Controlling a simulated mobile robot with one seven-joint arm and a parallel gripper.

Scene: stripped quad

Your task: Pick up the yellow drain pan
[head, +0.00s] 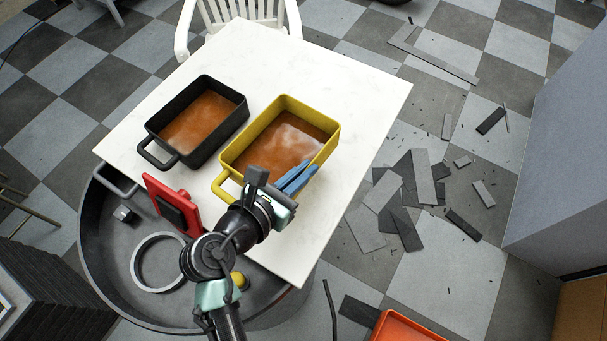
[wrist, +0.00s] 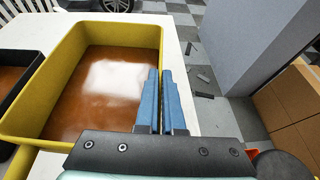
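The yellow drain pan (head: 233,150) sits on the white table, with brown liquid inside and a loop handle at its near left. In the wrist view the pan (wrist: 98,27) fills the left half. My gripper (head: 304,174) is at the pan's right side wall, near its front corner. Its two blue fingers (wrist: 166,72) point forward, one on each side of the wall, with only a narrow gap between them. They look shut on the wall, whose gripped part is hidden. I see no clear gap under the pan.
A black pan (head: 215,137) with similar liquid stands left of the yellow one. A red object (head: 163,200) is at the table's front left edge. A white chair (head: 290,18) stands behind the white table (head: 350,75). Debris (head: 425,180) lies on the floor to the right.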

